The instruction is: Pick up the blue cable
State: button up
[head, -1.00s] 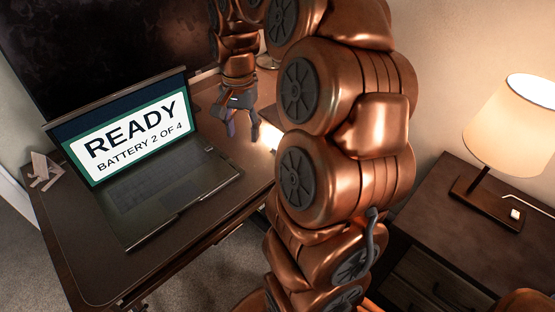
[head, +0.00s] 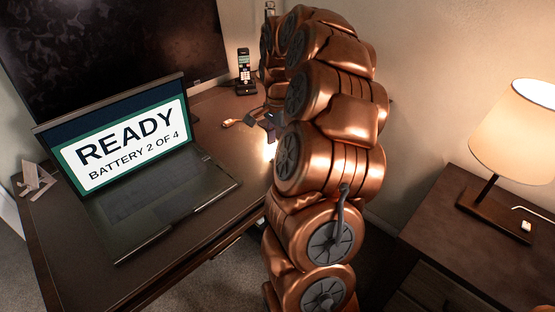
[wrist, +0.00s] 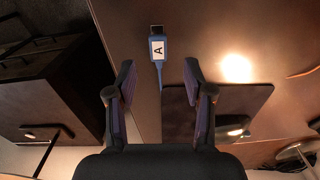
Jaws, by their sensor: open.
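The blue cable (wrist: 157,48) lies on the dark desk in the wrist view. Its metal-tipped plug points up in the picture, a white label with "A" is on its body, and its thin lead runs down between my fingers. My gripper (wrist: 158,80) is open and empty, its two fingers framing the lead with the plug beyond the fingertips. I see no finger touching the cable. In the head view my gripper (head: 268,120) is partly hidden behind my arm over the desk's right side, and I cannot make out the blue cable there.
A laptop (head: 150,195) stands open on the desk, with a monitor (head: 110,50) behind it. A phone (head: 243,72) stands at the back. An orange-tan cable (head: 232,122) lies near my gripper. A dark mat (wrist: 240,95) is beside the right finger. A lamp (head: 515,125) stands on the nightstand.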

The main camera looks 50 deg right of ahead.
jog(key=f, duration=0.3)
jog(key=shift+s+a+f, duration=0.1)
jog(key=shift+a+f, duration=0.05)
jog(key=shift+a, duration=0.2)
jog(key=shift+f, duration=0.55)
jog(key=c, duration=0.9)
jog(key=shift+r, duration=0.1)
